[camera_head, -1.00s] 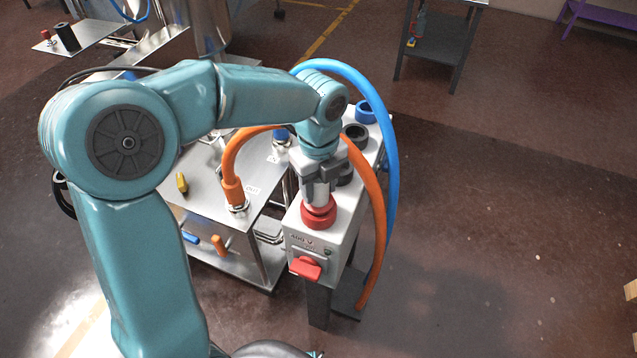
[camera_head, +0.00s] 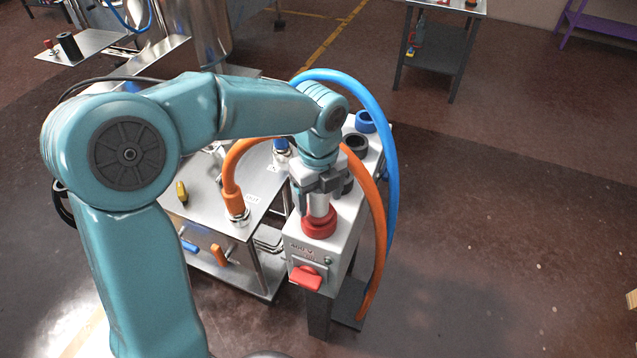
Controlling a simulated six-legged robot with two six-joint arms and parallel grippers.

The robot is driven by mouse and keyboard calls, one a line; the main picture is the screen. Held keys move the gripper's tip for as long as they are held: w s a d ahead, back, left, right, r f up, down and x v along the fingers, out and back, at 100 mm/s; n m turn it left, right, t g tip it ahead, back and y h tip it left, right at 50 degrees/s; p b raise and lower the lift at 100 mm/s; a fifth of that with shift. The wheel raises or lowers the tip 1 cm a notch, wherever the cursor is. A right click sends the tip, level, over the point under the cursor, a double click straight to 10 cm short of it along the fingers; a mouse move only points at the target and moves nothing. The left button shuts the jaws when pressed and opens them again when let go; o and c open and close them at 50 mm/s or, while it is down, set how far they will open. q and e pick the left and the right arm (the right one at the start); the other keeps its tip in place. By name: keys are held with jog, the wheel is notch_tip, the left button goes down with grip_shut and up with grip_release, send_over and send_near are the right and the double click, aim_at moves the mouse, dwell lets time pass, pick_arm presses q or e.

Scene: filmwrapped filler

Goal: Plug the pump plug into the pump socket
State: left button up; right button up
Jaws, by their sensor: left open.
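A pale grey cylindrical plug (camera_head: 319,206) stands upright at the red socket (camera_head: 319,225) on top of the light grey socket box, marked 400 V. Its lower end is inside the red collar; how deep it sits I cannot tell. My left gripper (camera_head: 319,196) points down over the plug, its dark fingers open on either side of it. The gripper and wrist hide the plug's upper part. My right gripper is out of view.
A red rotary switch (camera_head: 306,278) is on the box front. Black and blue (camera_head: 365,121) round sockets sit farther back. Orange (camera_head: 374,200) and blue (camera_head: 386,150) hoses arch close to my wrist. A steel cart (camera_head: 205,205) stands left; floor at right is clear.

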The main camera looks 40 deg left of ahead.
pick_arm(q)
notch_tip(320, 180, up, 16)
jog(key=p, duration=0.1)
jog(key=shift+p, duration=0.35)
